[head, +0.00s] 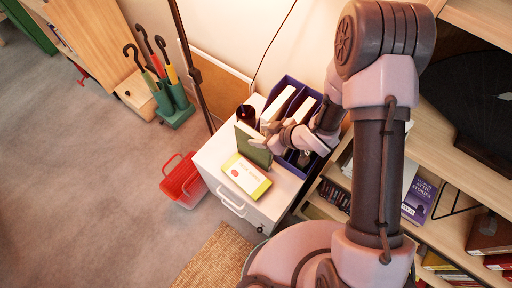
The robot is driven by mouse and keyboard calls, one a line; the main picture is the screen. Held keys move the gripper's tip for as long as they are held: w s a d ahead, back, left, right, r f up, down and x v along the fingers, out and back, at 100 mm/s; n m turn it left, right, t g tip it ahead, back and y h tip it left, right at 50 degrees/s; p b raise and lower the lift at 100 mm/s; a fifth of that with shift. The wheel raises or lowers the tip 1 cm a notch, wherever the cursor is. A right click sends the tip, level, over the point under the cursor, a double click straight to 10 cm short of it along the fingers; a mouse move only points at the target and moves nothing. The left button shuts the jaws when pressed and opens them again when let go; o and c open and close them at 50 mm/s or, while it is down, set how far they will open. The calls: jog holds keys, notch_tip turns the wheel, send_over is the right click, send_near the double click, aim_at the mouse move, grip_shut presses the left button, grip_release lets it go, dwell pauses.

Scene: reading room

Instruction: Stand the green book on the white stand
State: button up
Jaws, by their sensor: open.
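The green book (250,151) is upright on the top of a white drawer cabinet (209,158), the only white stand-like thing I can make out. My gripper (262,141) is open at the book's upper right edge. I cannot tell whether its fingers touch the book or lie around it. The book's lower edge is partly hidden behind a yellow and white box or book (246,177) lying flat in front of it.
A dark cup (246,113) stands behind the green book. A blue divided holder (289,82) with white folders is at the cabinet's back right. A red basket (184,181) stands on the floor to the left. Wooden shelves (441,230) with books are on the right.

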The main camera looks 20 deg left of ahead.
aim_at(250, 135)
notch_tip(250, 135, down, 2)
jog(key=shift+w+f+b, duration=0.1)
jog(key=shift+w+b, duration=0.05)
jog(key=shift+b, duration=0.35)
jog(key=b+x, duration=0.3)
jog(key=x, duration=0.4)
jog(key=shift+w+a, duration=0.15)
jog(key=shift+a, duration=0.05)
grip_shut()
dwell(0.6)
